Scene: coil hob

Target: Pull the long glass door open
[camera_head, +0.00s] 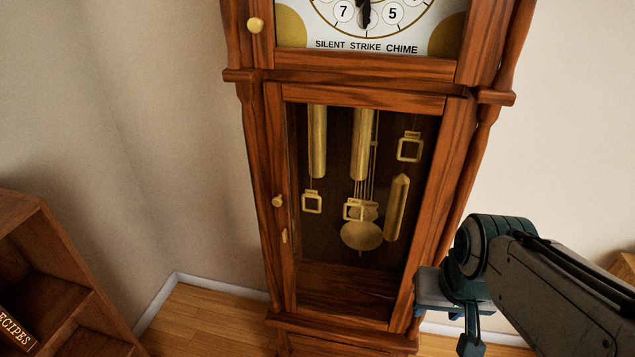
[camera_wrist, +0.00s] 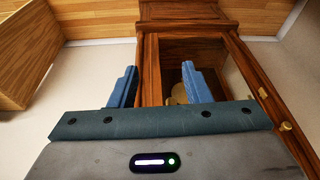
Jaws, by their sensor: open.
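The tall wooden clock has a long glass door (camera_head: 275,150) with brass weights and a pendulum behind the pane. The door looks shut in the head view. Its small brass knob (camera_head: 278,201) is on the left stile, with a small brass fitting (camera_head: 284,236) below it. One finger overlaps the opening, the other lies outside a stile. In the head view my gripper is low right, away from the knob; its fingertips cannot be made out.
The upper dial door has its own brass knob (camera_head: 255,25). A wooden shelf unit (camera_head: 60,245) holding a recipe book (camera_head: 15,332) stands at lower left. Wooden floor (camera_head: 205,318) shows between it and the clock. Pale walls stand behind.

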